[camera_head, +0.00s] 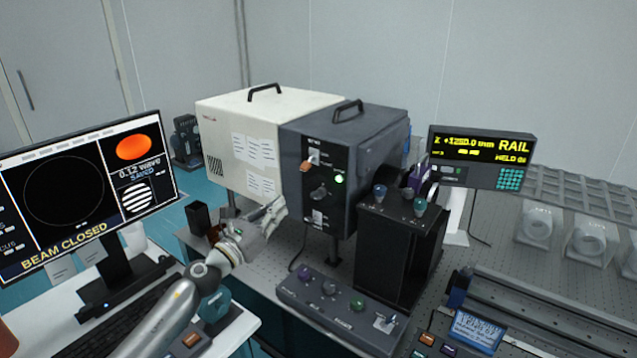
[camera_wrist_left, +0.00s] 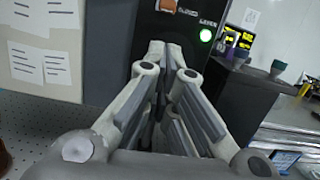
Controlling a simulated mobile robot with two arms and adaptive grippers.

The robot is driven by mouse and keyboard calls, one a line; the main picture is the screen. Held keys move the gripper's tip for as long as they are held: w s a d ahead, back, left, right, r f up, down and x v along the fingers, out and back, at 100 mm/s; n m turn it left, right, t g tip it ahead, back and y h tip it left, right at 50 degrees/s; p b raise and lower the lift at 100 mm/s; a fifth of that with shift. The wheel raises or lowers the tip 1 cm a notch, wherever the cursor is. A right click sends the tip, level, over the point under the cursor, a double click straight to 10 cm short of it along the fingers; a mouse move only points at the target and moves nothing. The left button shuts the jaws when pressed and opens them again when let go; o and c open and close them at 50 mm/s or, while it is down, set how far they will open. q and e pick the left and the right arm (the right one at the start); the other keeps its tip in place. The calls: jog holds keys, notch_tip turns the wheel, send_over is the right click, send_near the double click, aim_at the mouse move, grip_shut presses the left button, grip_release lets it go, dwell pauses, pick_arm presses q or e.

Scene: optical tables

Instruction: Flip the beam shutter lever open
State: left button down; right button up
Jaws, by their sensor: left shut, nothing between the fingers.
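The dark grey instrument box (camera_head: 368,150) carries a black front panel with an orange tab (camera_head: 306,166), which looks like the shutter lever, beside a small white plate. A dark knob (camera_head: 318,192) and a lit green lamp (camera_head: 339,179) are below it. In the left wrist view the orange tab (camera_wrist_left: 167,5) is cut by the top edge, with the green lamp (camera_wrist_left: 206,35) to its right. My left gripper (camera_head: 279,209) is shut and empty, left of and below the tab, apart from it. Its fingers (camera_wrist_left: 166,62) hide the knob in the wrist view. My right gripper is not in view.
A monitor (camera_head: 85,190) at left reads "BEAM CLOSED". A cream box (camera_head: 225,150) adjoins the grey one. A black block (camera_head: 395,250) with small knobs stands right of the panel. A control strip (camera_head: 335,306) lies in front. A rail display (camera_head: 480,157) stands behind.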

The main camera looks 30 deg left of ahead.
aim_at(305, 166)
pick_arm(q)
jog(key=shift+s+r+m, duration=0.1)
jog(key=shift+r+m, duration=0.15)
jog(key=shift+m, duration=0.05)
jog(key=shift+p+x, duration=1.35)
jog(key=shift+x, duration=3.7)
jog(key=shift+f, duration=0.15)
